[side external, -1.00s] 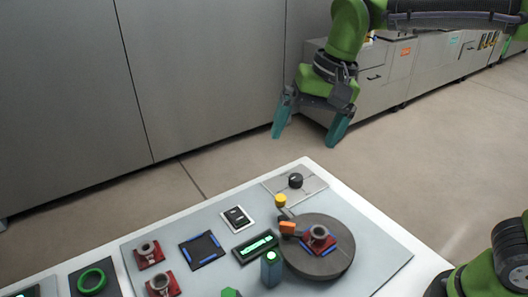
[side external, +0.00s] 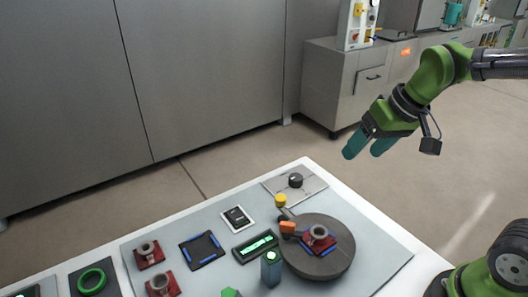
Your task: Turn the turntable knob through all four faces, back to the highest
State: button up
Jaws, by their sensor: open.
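The turntable (side external: 330,268) is a dark round disc at the right of the work table. On it sits a red block with a grey ring-shaped top (side external: 319,238) and blue strips beside it. A black knob (side external: 295,180) stands on a grey plate (side external: 312,188) at the table's back corner, behind the turntable. My gripper (side external: 365,148) has teal fingers and is open and empty. It hangs in the air above and to the right of the knob, well apart from the table, with its fingers tilted down to the left.
Red fixtures (side external: 149,255), a dark blue-edged pad (side external: 201,250) and a green ring (side external: 92,281) lie further left.

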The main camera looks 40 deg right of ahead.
jog(key=w+f+n+g, duration=0.25)
jog(key=w+n, duration=0.25)
jog(key=w, duration=0.5)
jog(key=n+g+h, duration=0.2)
jog(key=n, duration=1.1)
send_over(296, 177)
notch_tip(296, 177, down, 2)
notch_tip(296, 177, down, 16)
jog(key=shift+f, duration=0.1)
jog(key=shift+c, duration=0.2)
jog(key=c, duration=1)
jog(key=shift+m, duration=0.4)
